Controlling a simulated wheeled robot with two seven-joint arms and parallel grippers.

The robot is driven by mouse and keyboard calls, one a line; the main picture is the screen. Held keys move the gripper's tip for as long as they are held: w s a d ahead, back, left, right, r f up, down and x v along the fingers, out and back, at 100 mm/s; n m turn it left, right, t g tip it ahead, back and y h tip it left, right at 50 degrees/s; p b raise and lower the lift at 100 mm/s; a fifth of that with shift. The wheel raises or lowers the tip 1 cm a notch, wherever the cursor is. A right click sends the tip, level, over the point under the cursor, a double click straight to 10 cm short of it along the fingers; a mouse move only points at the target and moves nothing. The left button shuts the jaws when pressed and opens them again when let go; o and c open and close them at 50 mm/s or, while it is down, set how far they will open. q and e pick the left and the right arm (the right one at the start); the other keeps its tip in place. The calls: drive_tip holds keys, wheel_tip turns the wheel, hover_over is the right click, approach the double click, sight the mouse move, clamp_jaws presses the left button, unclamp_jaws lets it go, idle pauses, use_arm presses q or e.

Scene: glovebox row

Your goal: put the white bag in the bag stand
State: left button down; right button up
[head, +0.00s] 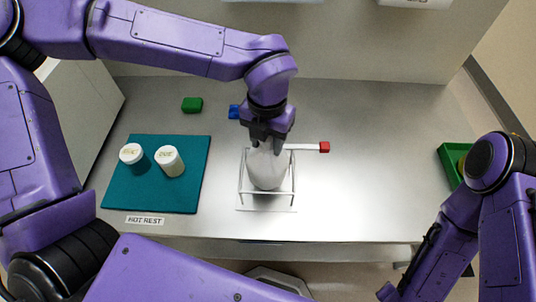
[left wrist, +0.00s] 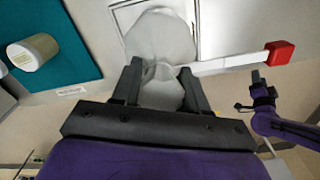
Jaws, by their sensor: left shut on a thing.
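The white bag (head: 267,172) hangs upright under my left gripper (head: 266,146), which is shut on its gathered top. The bag is within the outline of the wire bag stand (head: 240,188) on the metal bench; whether its bottom rests on the stand is hard to tell. In the left wrist view the fingers of my left gripper (left wrist: 158,88) pinch the neck of the bag (left wrist: 160,38), and part of the stand's frame (left wrist: 196,18) shows beside it. My right arm is at the right edge of the head view; its fingers are not clearly visible there.
A teal mat (head: 191,192) labelled HOT REST holds two white jars (head: 131,153) at the left. A green block (head: 192,104) and a blue block (head: 234,111) lie behind. A white bar with a red end (head: 324,147) extends right of the stand. A green tray (head: 449,160) sits far right.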

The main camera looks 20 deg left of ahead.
use_arm(q)
drive_tip(key=shift+w+f, duration=0.1)
drive_tip(key=shift+f, duration=2.25)
drive_tip(key=shift+f, duration=0.2)
drive_tip(key=c, duration=0.6)
unclamp_jaws()
wheel_tip(320, 180, up, 12)
drive_tip(key=shift+r, duration=0.25)
